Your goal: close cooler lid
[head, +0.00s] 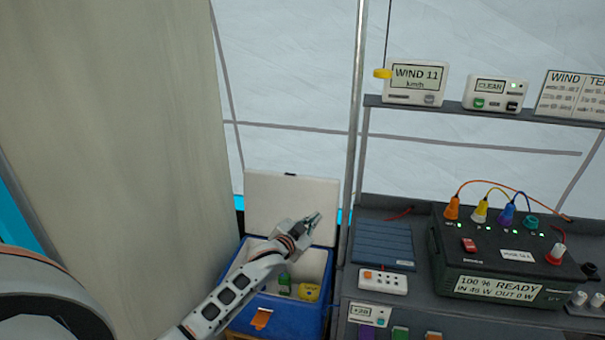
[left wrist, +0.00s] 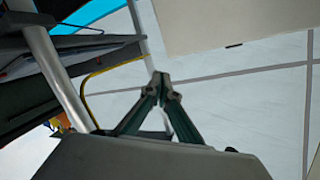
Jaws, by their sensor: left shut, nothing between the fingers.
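A blue cooler (head: 238,318) with a white inside stands at the lower middle of the head view. Its white lid (head: 275,195) is raised and stands upright at the back. A green item (head: 284,282) and a yellow item (head: 308,292) are inside the cooler. My left gripper (head: 316,217) is shut and empty, in front of the lower right part of the lid; I cannot tell whether it touches. In the left wrist view the fingers (left wrist: 161,82) are together, and a pale panel (left wrist: 230,20), likely the lid, shows at the top. My right gripper is not in view.
A metal pole (head: 354,120) rises just right of the lid. A grey bench right of the cooler holds a solar panel (head: 384,245), a power strip (head: 382,281) and a black power station (head: 500,260). A beige curtain (head: 110,130) hangs at left.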

